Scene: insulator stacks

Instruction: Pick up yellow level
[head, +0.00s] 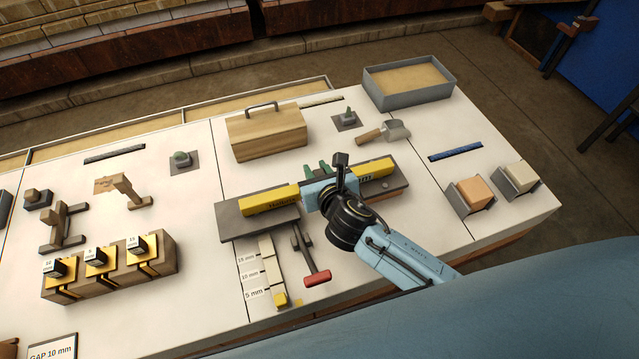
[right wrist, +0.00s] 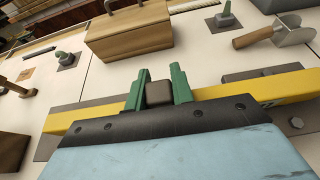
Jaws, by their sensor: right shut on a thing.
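The yellow level (head: 270,202) is a long yellow bar lying along a dark grey plate (head: 228,220) on the white table. In the right wrist view the yellow level (right wrist: 262,88) runs behind the gripper from left to right. My right gripper (head: 318,172) is over the middle of the level. Its green fingers (right wrist: 160,88) are shut on the level, with a dark block showing between them. The gripper hides the level's middle, and I cannot tell whether the level is lifted off the plate. My left gripper is not in view.
A wooden toolbox (head: 268,138) stands behind the level. A scoop (head: 384,132) and a sand tray (head: 410,82) are at the back right. A red-handled hammer (head: 316,278) and pale spacer blocks (head: 271,265) lie in front. Bare table shows left of the toolbox.

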